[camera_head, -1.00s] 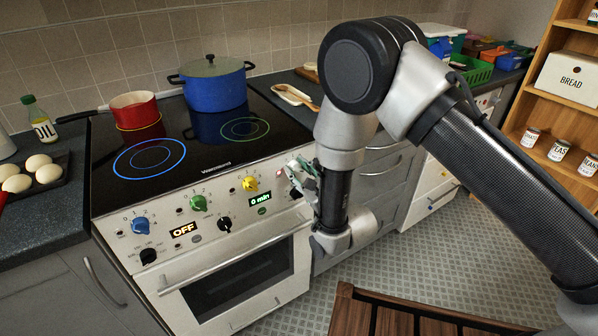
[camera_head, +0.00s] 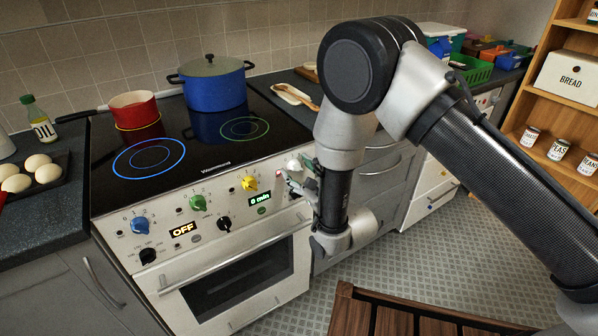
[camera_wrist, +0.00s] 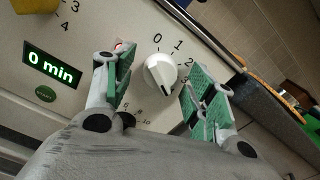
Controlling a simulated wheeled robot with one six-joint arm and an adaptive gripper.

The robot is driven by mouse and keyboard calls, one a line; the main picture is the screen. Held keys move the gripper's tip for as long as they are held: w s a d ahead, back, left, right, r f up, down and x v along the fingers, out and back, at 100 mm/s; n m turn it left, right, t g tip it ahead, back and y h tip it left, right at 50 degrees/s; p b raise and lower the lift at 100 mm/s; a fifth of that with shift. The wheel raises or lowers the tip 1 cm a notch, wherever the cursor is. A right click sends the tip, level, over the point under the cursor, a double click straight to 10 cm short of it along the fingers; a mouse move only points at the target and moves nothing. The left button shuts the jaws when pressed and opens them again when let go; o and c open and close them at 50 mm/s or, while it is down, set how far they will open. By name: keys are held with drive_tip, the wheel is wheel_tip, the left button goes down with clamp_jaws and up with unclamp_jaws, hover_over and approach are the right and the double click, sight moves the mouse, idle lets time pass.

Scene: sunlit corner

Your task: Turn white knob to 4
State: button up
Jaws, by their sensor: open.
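The white knob (camera_wrist: 160,72) is on the oven's front panel, and its dark pointer mark points down and slightly right in the wrist view. My gripper (camera_wrist: 161,80) is open, one green-padded finger on each side of the knob with gaps between. In the head view the white knob (camera_head: 293,166) shows at the panel's right end, with my gripper (camera_head: 302,182) just below and right of it.
Yellow (camera_head: 250,183), green (camera_head: 198,202) and blue (camera_head: 140,225) knobs sit left along the panel, with black knobs below. A green "0 min" display (camera_wrist: 52,64) is nearby. A blue pot (camera_head: 213,88) and red pan (camera_head: 134,108) stand on the hob.

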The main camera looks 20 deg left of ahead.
drive_tip(key=v, duration=0.7)
drive_tip(key=shift+s+d, duration=0.15)
